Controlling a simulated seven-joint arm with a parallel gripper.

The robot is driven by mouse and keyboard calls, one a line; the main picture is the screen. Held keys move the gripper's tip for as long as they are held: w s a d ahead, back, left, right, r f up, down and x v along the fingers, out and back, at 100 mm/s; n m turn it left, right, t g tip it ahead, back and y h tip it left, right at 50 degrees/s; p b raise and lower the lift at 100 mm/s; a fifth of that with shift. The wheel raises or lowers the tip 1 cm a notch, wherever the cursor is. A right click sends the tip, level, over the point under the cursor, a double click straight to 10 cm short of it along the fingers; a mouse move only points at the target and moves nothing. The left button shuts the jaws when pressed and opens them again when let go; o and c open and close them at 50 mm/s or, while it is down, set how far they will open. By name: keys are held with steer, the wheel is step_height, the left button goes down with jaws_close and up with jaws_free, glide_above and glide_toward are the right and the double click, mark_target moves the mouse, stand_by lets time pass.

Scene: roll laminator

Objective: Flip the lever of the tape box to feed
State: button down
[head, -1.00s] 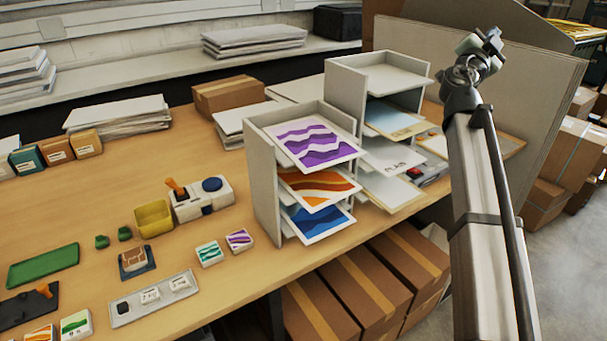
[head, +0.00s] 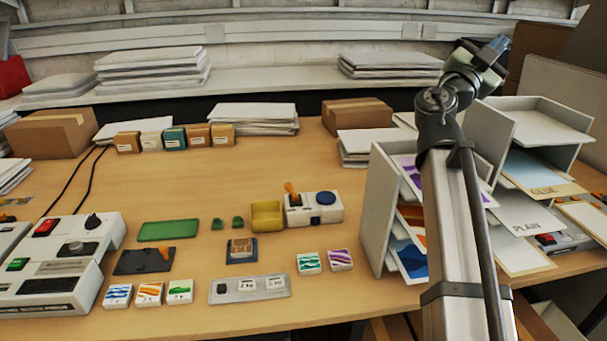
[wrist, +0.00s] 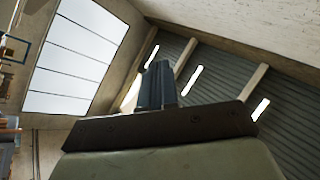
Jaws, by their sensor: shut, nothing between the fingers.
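A white box with an upright orange lever (head: 291,190) and a round blue knob (head: 322,198) stands mid-table, and it looks like the tape box (head: 301,215). Its lever leans slightly to the left at the top; any marking for feed is too small to read. My gripper (head: 496,46) is raised high at the upper right, far from the box and above the paper racks. In the wrist view its dark fingers (wrist: 157,85) are together with nothing between them, pointing up toward the ceiling and windows.
A yellow bin (head: 267,216) touches or nearly touches the box's left side. A paper rack (head: 381,190) stands to its right, partly behind my arm. A grey machine (head: 50,270) is at the left. A black plate (head: 133,263) carries another orange handle. Bare table lies behind the box.

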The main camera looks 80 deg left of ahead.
steer(key=s+a+f+n, duration=0.1)
steer(key=s+f+n, duration=0.45)
steer(key=s, duration=0.75)
steer(key=s+a+f+n, duration=0.1)
steer(key=s+f+n, duration=0.45)
steer(key=s, duration=0.75)
steer(key=s+a+f+n+g+y, duration=0.25)
steer(key=s+f+n+g, duration=0.2)
steer(key=f+n, duration=0.4)
steer(key=s+a+f+n+g+y, duration=0.2)
steer(key=s+f+n+g+y, duration=0.15)
steer(key=s+f+n, duration=0.5)
steer(key=n+g+y, duration=0.2)
steer(key=n+g, duration=0.6)
steer(key=n, duration=0.2)
glide_toward(292, 192)
steer(key=s+d, duration=0.1)
steer(key=s, duration=0.1)
steer(key=s+d, duration=0.1)
steer(key=s, duration=0.1)
steer(key=shift+d+r, duration=0.3)
steer(key=shift+d, duration=0.05)
steer(key=x, duration=1)
steer(key=shift+w, duration=0.2)
